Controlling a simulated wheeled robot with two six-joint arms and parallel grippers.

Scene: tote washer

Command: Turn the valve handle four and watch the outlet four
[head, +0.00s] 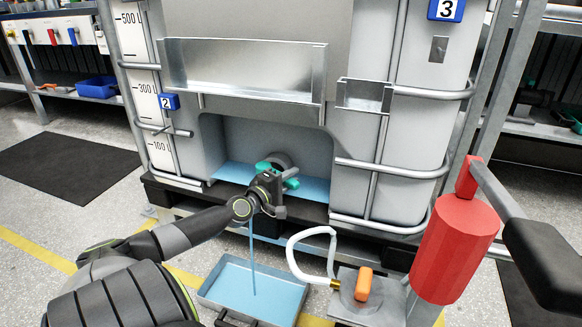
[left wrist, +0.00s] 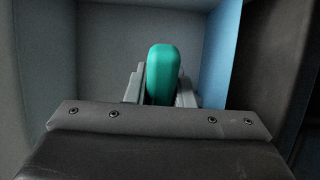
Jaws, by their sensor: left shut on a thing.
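A teal valve handle (head: 291,183) sits on the outlet at the bottom front of a large pale tank (head: 235,130). My left gripper (head: 270,184) is shut on it; in the left wrist view the teal handle (left wrist: 162,75) stands between the fingers. The outlet mouth is hidden behind my gripper. A thin stream of blue liquid (head: 252,250) falls from below the gripper into a grey tray (head: 205,293) on the floor, which holds blue liquid. I see no number four; the plates read 2 (head: 168,102) and 3 (head: 446,9). My right gripper is not in view.
A red cylinder (head: 455,250) with a grey and black lever (head: 500,195) stands at the right. A white hose (head: 298,250) and an orange part (head: 363,284) lie beside the tray. A black mat (head: 65,165) lies on open floor at the left.

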